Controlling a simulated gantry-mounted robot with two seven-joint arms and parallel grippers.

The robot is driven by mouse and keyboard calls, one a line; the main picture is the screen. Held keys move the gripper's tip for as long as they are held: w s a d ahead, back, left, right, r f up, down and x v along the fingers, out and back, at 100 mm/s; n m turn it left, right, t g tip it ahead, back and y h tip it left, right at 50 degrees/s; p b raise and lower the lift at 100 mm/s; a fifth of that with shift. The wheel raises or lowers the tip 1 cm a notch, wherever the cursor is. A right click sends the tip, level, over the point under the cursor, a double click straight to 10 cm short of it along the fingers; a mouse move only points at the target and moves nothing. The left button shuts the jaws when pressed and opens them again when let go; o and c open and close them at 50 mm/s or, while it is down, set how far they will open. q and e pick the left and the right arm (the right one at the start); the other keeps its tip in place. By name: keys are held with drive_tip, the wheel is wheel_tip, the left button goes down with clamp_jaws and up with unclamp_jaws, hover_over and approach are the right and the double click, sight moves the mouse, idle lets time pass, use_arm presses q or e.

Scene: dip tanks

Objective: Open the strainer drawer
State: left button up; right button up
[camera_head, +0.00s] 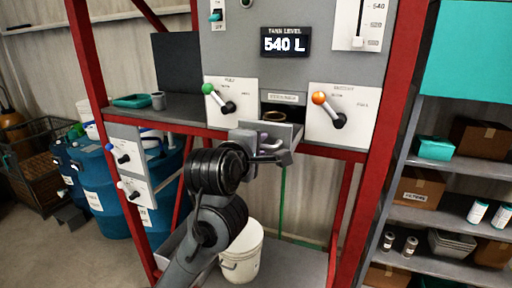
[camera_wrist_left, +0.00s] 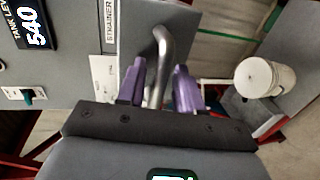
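The strainer drawer (camera_head: 284,131) stands partly out from the grey panel, below its label. A dark opening with a brown round rim shows behind its front. Its bent metal handle (camera_wrist_left: 163,50) shows in the left wrist view. My left gripper (camera_head: 264,142) is at the drawer front in the head view. In the left wrist view its two purple fingers (camera_wrist_left: 157,85) stand apart on either side of the handle, with a gap beside it. The gripper looks open around the handle. My right gripper is not in view.
A green-knobbed lever (camera_head: 219,97) and an orange-knobbed lever (camera_head: 328,108) flank the drawer. The tank level display (camera_head: 286,41) reads 540 L. Red frame posts (camera_head: 376,125) stand at both sides. A white bucket (camera_head: 242,252) stands below. Shelves (camera_head: 445,217) with boxes are at right.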

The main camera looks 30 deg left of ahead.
use_arm(q)
drive_tip(key=b+v, duration=0.2)
drive_tip(key=v, duration=0.8)
drive_tip(key=shift+s, duration=0.4)
drive_tip(key=shift+r, duration=0.15)
